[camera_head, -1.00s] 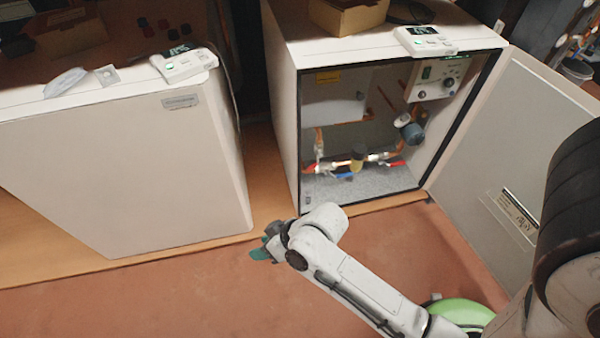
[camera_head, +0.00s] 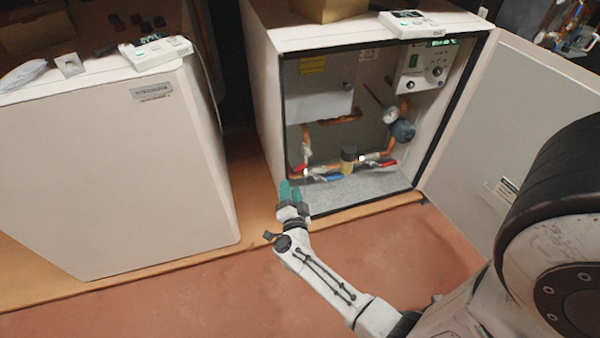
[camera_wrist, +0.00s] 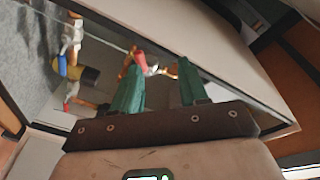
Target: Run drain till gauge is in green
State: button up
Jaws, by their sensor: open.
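My gripper (camera_head: 290,190) has green fingers and is at the lower left front corner of the open heat pump cabinet (camera_head: 265,110). In the wrist view its fingers (camera_wrist: 160,78) are apart with nothing gripped. The left red valve handle (camera_head: 301,168) is on the copper pipes low in the cabinet. A red handle (camera_wrist: 141,62) shows beyond the fingers in the wrist view, apart from them. A blue handle (camera_head: 328,178) and a right red handle (camera_head: 388,163) lie further right. The round gauge (camera_head: 391,115) is above; its reading is too small to tell.
A yellow-capped dark part (camera_head: 348,158) sits between the valves. A control panel (camera_head: 424,66) is at the upper right inside. The open door (camera_head: 510,130) stands at the right. A closed cabinet (camera_head: 110,180) stands at the left. The floor in front (camera_head: 190,290) is clear.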

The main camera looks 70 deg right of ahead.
aim_at(300, 167)
jog(key=shift+w+d+f+m+g+h+b, duration=0.15)
jog(key=shift+w+d+f+m+g+b, duration=0.4)
jog(key=shift+d, duration=1.35)
jog(key=shift+d+r+m+g+h+b, duration=0.1)
jog(key=shift+d+g+b, duration=0.15)
jog(key=shift+d+b, duration=1.2)
jog(key=shift+w+d+f+m+g+h+b, duration=0.15)
jog(key=shift+w+d+f+m+g+b, duration=0.2)
jog(key=shift+d, duration=2)
jog(key=shift+c, duration=0.2)
grip_shut()
